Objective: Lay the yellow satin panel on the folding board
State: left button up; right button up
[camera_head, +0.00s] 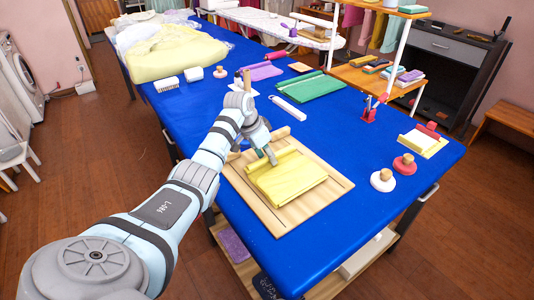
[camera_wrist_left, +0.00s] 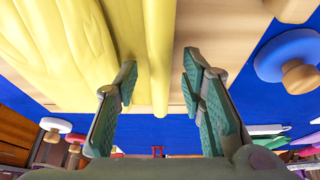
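The yellow satin panel (camera_head: 290,184) lies on the wooden folding board (camera_head: 246,194) near the table's front. Its far edge has a raised, rounded strip. My left gripper (camera_head: 268,154) is over this far edge, its fingers pointing down. In the left wrist view the gripper (camera_wrist_left: 160,76) has its two green-padded fingers spread apart. The panel's rounded strip (camera_wrist_left: 158,45) runs between them, with the left finger over the yellow cloth (camera_wrist_left: 60,45) and the right one on the bare-wood side. I cannot tell whether either finger touches the cloth. My right gripper is not in view.
The blue table (camera_head: 320,133) has a red-based knob (camera_head: 404,164) and a white-based knob (camera_head: 383,180) right of the board. Rolled green cloth (camera_head: 312,86) and purple cloth (camera_head: 262,71) lie farther back. Pale yellow fabric (camera_head: 172,55) heaps at the back left.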

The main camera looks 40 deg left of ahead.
pick_arm(q)
jog(key=p+v, duration=0.2)
jog(key=v, duration=1)
jog(key=shift+r, duration=0.3)
